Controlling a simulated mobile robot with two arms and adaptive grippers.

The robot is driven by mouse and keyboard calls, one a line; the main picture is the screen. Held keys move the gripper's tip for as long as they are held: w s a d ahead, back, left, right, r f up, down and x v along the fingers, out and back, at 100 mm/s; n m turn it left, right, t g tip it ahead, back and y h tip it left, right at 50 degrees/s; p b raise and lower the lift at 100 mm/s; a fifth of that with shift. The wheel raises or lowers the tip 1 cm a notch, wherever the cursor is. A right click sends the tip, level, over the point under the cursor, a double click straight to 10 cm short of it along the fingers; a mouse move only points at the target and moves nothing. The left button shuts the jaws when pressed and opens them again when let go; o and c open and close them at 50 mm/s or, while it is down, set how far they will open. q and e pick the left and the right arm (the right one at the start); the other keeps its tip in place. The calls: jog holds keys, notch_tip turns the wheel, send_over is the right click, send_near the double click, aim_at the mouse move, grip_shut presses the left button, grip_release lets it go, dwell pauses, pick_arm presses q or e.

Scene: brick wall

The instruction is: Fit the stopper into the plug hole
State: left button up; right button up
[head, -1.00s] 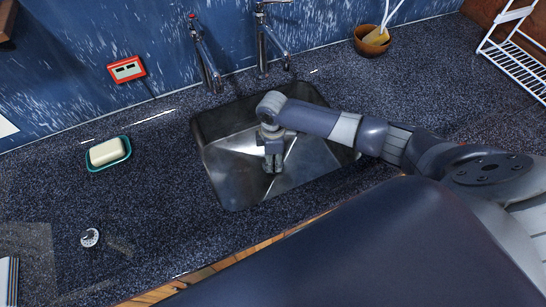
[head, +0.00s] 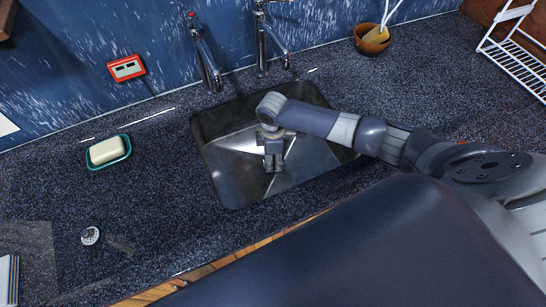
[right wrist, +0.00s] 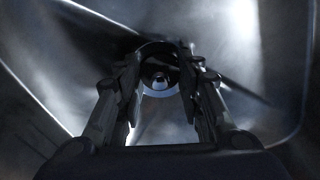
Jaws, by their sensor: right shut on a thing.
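My right gripper (head: 273,165) is inside the metal sink (head: 235,180), pointing down towards its floor. In the right wrist view my right gripper (right wrist: 160,85) is shut on the stopper (right wrist: 161,78), a dark round piece with a shiny knob between the fingertips. A pale curved rim shows just below it there. I cannot tell whether that rim belongs to the plug hole, or whether the stopper is seated or above it. In the head view the gripper hides the stopper and the plug hole. My left gripper is not in view.
Two taps (head: 206,60) (head: 268,45) stand behind the sink. A soap bar in a teal dish (head: 108,165) and a small round metal piece (head: 90,236) lie on the left counter. A brown bowl (head: 372,48) and white rack (head: 518,65) are at the back right.

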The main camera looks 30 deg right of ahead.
jog(key=shift+s+a+f, duration=0.1)
jog(key=shift+s+f, duration=0.25)
jog(key=shift+f, duration=0.1)
dwell(0.6)
jog(key=o, duration=1.1)
jog(key=shift+o, duration=0.2)
jog(key=shift+w+f, duration=0.1)
jog(key=shift+w, duration=0.05)
jog(key=o, duration=0.6)
jog(key=shift+w, duration=0.15)
jog(key=shift+r, duration=0.2)
notch_tip(320, 180, up, 10)
jog(key=p, duration=1.1)
jog(key=shift+r, duration=0.1)
